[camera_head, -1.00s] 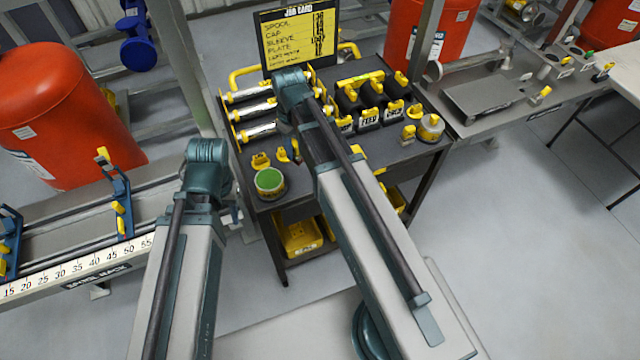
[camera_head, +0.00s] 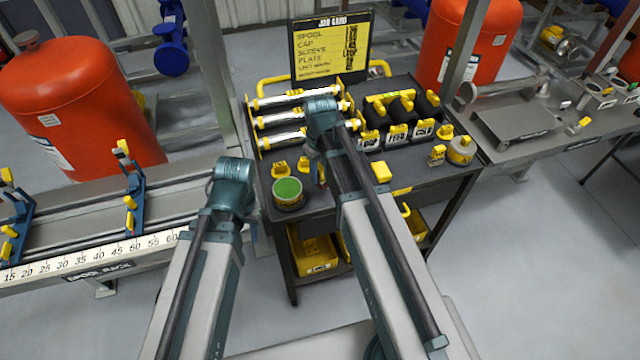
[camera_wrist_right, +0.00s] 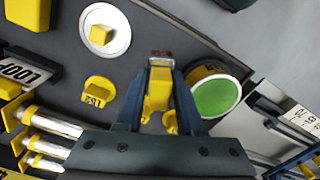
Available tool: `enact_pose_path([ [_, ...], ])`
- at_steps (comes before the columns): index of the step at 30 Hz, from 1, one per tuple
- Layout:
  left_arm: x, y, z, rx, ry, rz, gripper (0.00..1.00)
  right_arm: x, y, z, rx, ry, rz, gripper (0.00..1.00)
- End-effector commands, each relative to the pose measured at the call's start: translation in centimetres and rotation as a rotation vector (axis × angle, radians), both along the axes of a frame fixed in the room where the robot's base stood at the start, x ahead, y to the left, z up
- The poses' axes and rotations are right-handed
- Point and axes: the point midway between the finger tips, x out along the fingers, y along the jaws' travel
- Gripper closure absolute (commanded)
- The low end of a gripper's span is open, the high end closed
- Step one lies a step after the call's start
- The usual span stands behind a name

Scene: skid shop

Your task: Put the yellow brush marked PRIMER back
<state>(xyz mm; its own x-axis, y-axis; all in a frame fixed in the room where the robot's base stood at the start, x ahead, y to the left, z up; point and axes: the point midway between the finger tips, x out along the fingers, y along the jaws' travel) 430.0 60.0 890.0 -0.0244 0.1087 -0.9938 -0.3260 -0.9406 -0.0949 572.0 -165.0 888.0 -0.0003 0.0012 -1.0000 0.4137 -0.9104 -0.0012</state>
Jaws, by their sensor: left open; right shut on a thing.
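My right gripper (camera_wrist_right: 160,105) is shut on a yellow brush (camera_wrist_right: 159,84), with its brownish end pointing away from the wrist. I cannot read a mark on the brush. A yellow can with a green top (camera_wrist_right: 215,97) stands close beside the right finger; in the head view it sits at the cart's front left corner (camera_head: 288,192). In the head view my right gripper (camera_head: 317,170) is mostly hidden by its own arm, over the cart top just right of the can. My left gripper (camera_head: 250,228) is open, largely hidden behind its arm, left of the cart's front corner.
Yellow bins (camera_head: 312,252) sit below. A spool rack (camera_head: 100,245) stands left, a grey bench (camera_head: 520,130) right.

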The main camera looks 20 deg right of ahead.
Motion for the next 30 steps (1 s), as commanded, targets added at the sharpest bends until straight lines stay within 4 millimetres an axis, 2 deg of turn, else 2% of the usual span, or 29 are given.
enact_pose_path([
  [10, 0.0, 0.0, -3.7, 0.000, 0.000, 0.000, 0.59, 0.0, 0.0, -3.7, 0.000, 0.000, 0.000, 1.00],
  [23, 0.0, 0.0, -4.1, 0.000, 0.000, 0.000, 0.59, 0.0, 0.0, -4.0, 0.000, 0.000, 0.000, 1.00],
  [24, 0.0, 0.0, -4.0, 0.000, 0.000, 0.000, 0.59, 0.0, 0.0, -4.0, 0.000, 0.000, 0.000, 0.60],
  [28, 0.0, 0.0, -3.9, 0.000, 0.000, 0.000, 0.59, 0.0, 0.0, -3.9, 0.000, 0.000, 0.000, 0.36],
  [30, 0.0, 0.0, -3.9, 0.000, 0.000, 0.000, 0.59, 0.0, 0.0, -3.9, 0.000, 0.000, 0.000, 0.33],
])
